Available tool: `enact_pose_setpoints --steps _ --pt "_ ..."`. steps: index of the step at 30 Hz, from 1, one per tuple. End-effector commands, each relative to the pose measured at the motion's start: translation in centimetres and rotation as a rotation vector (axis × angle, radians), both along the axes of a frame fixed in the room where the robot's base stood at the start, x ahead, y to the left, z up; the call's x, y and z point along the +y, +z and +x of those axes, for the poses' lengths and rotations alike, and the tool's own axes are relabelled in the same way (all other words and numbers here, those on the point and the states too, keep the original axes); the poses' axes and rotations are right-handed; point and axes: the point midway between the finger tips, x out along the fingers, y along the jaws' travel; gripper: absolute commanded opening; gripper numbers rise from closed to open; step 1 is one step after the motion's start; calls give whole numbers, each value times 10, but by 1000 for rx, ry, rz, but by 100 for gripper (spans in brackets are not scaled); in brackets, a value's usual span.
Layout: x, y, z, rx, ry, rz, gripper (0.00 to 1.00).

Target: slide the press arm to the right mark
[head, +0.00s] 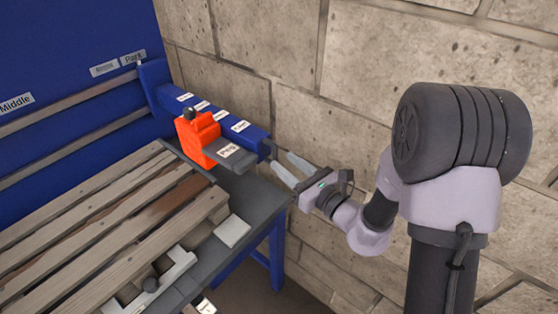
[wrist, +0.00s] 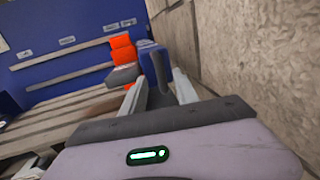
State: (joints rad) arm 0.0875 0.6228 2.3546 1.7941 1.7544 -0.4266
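The press arm appears to be the blue beam (head: 222,117) reaching out from the rails, with small white labels on top. It carries an orange block (head: 197,140) with a dark knob and a grey labelled plate (head: 230,155). Its rail end is at the far right, near the "Park" sign (head: 133,57). A smaller sign (head: 104,70) left of that is too blurred to read surely; "Middle" (head: 15,104) is further left. My gripper (head: 281,164) is open at the beam's near end. In the wrist view, my fingers (wrist: 158,88) stand either side of the dark beam end (wrist: 160,95); contact cannot be told.
A wooden pallet (head: 95,225) lies on the grey table, left of the beam. A stone wall (head: 330,100) runs close along the right. Two rails (head: 70,95) cross the blue back panel (head: 70,40). A white clamp-like part (head: 160,275) sits at the front edge.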

Motion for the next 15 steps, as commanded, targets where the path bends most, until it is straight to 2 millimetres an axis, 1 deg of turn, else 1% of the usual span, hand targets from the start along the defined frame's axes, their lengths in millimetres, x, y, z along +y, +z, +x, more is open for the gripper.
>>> enact_pose_setpoints --steps 1,3,6,9,15 --pt "7 0 6 -1 3 0 36" --pt "14 -1 15 -1 3 -2 36" --pt "20 -1 23 0 2 -1 36" --pt "23 0 27 -1 0 0 36" --pt "24 0 27 0 0 0 36"
